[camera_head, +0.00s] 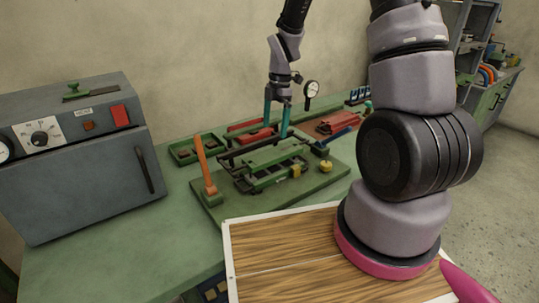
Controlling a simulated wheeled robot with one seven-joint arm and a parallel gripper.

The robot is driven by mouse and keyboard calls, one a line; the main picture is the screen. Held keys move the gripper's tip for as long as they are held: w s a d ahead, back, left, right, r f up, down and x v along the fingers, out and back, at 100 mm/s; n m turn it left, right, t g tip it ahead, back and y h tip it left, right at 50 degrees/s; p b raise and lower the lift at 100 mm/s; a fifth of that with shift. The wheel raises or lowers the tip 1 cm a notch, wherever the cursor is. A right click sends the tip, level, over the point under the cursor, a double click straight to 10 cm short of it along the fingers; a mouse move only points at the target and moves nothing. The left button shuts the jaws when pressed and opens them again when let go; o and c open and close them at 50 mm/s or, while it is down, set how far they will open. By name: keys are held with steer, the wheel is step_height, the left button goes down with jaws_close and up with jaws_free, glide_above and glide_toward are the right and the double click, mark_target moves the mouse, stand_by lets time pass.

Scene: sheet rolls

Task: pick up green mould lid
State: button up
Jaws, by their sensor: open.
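A long green plate (274,155), which looks like the green mould lid, lies at a slant over a dark slotted block on the green base board (225,208). A smaller green piece with a raised knob (78,91) lies on top of the grey oven; I cannot tell for sure which is the lid. My gripper (276,129) points down with its two teal fingers apart, just behind the long green plate and near a red block (257,136). I see nothing held between the fingers. Whether a fingertip touches anything is too small to tell.
The grey oven (84,165) stands at the left. An upright orange lever (203,165) rises from the board's left side. A green tray (192,149), a dial gauge (312,90), a yellow knob (326,166) and a red piece (338,121) surround the work area. The front-left bench (120,255) is clear.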

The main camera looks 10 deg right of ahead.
mark_target(273, 153)
steer(key=f, duration=0.3)
steer(key=shift+s+a+f, duration=0.15)
steer(key=shift+a+f, duration=0.05)
steer(key=shift+f, duration=0.15)
steer(key=shift+s+d+f, duration=0.1)
steer(key=shift+f, duration=1.25)
steer(key=shift+s+f, duration=0.1)
steer(key=shift+f, duration=1.25)
jaws_close()
